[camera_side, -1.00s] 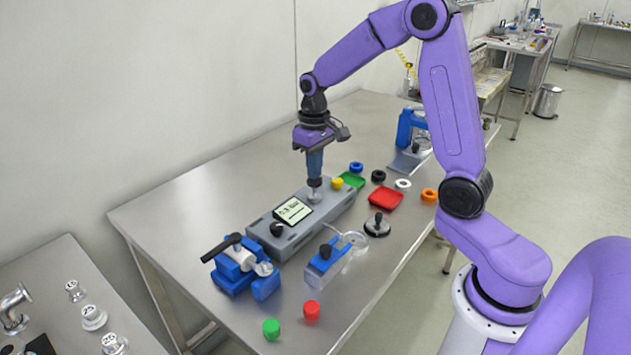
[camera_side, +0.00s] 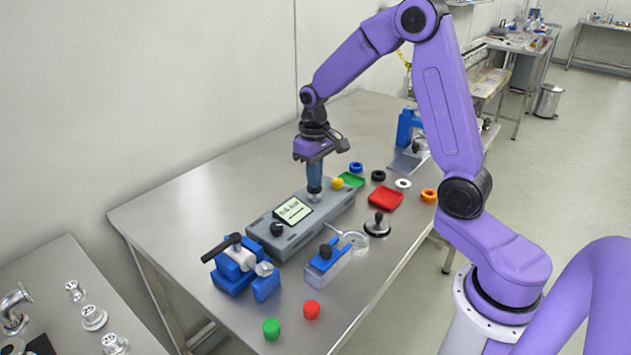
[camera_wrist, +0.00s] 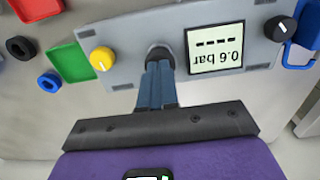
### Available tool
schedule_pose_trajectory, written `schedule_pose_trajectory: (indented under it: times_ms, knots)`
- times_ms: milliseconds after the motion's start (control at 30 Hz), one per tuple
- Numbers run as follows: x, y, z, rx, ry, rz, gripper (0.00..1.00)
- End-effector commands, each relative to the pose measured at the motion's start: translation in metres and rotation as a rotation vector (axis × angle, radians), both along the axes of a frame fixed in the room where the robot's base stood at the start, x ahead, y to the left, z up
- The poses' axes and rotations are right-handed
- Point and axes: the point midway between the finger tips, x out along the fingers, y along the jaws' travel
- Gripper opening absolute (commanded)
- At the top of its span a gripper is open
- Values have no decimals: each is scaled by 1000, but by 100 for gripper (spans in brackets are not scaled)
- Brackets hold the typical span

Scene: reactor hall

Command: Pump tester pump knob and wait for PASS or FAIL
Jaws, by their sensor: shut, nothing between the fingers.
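The pump tester (camera_side: 330,213) is a long grey box on the steel table. Its display (camera_wrist: 215,48), upside down in the wrist view, reads 0.6 bar with a row of dashes. No PASS or FAIL shows there. The round dark pump knob (camera_wrist: 158,52) stands between the display and a yellow knob (camera_wrist: 102,59). My gripper (camera_side: 314,186) points straight down over the pump knob with its blue fingers shut and empty. The fingertips (camera_wrist: 158,66) appear to touch the knob's top and hide part of it.
A black knob (camera_side: 277,229) sits at the tester's other end. A blue clamp (camera_side: 235,268) stands to its left. Red (camera_side: 378,198) and green (camera_side: 350,180) trays with several coloured rings lie to the right. Red (camera_side: 311,309) and green (camera_side: 271,328) caps stand near the front edge.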

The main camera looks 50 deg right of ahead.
Motion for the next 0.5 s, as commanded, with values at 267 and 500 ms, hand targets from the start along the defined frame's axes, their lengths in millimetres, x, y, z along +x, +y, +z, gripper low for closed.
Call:
schedule_pose_trajectory:
  times_ms: [267,500]
  knots:
    - [0,0,-8,0,1,0,0]
    - [0,0,-9,0,0,0,0]
